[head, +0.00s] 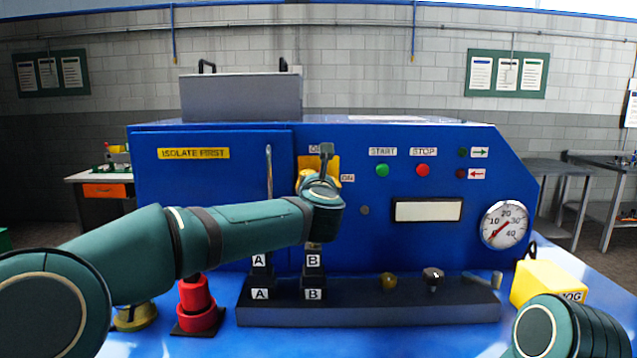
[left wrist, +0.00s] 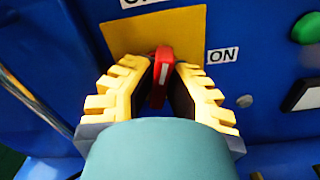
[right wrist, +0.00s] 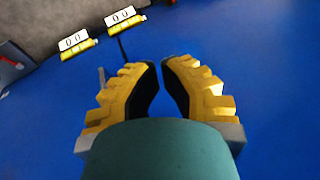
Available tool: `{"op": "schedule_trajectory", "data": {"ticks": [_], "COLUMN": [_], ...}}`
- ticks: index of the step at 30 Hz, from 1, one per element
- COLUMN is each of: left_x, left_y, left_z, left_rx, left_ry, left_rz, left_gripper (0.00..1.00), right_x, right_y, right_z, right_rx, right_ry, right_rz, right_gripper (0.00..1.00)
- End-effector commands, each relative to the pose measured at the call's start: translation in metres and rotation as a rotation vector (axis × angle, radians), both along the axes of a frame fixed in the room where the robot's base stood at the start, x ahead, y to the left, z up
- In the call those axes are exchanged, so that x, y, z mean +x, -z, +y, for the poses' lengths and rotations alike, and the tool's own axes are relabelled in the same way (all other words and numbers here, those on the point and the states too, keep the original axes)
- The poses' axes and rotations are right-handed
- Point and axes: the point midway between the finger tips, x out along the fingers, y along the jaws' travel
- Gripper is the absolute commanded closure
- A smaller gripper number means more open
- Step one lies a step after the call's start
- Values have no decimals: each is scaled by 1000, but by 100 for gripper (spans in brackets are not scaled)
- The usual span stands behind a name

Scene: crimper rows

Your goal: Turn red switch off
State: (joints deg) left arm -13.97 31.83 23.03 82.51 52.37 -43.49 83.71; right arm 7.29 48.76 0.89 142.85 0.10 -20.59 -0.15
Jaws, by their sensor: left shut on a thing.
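The red switch handle (left wrist: 164,66) stands roughly upright on a yellow plate (left wrist: 190,32) on the blue panel. An ON label (left wrist: 222,56) is right of the plate, and a partly cut-off label is above it. My left gripper (left wrist: 160,72) is shut on the red handle, one finger on each side. In the head view, my left gripper (head: 320,165) covers the switch, leaving part of the yellow plate showing. My right gripper (left wrist: 160,72) is not in that view; in the right wrist view its fingertips (right wrist: 161,66) nearly meet, empty, over a blue surface.
START (head: 382,170) and STOP (head: 423,170) buttons and a gauge (head: 504,224) sit right of the switch. Levers labelled A (head: 260,261) and B (head: 312,261) stand below my left forearm. A red knob (head: 195,294) and a yellow block (head: 548,284) flank the dark base.

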Motion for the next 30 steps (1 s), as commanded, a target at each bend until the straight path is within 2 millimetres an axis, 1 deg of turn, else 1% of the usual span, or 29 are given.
{"op": "schedule_trajectory", "data": {"ticks": [6, 12, 19, 30], "left_x": [0, 0, 0, 0], "left_y": [-2, -2, -2, -2], "left_z": [1, 1, 1, 1], "left_rx": [-165, -269, -330, -344], "left_ry": [-1, -2, -1, -1], "left_rz": [-3, -4, -4, -4], "left_gripper": [100, 100, 100, 100], "right_x": [0, 0, 0, 0], "right_y": [0, 0, 0, 0], "right_z": [0, 0, 0, 0], "right_rx": [0, 0, 0, 0], "right_ry": [0, 0, 0, 0], "right_rz": [0, 0, 0, 0], "right_gripper": [100, 100, 100, 100]}}
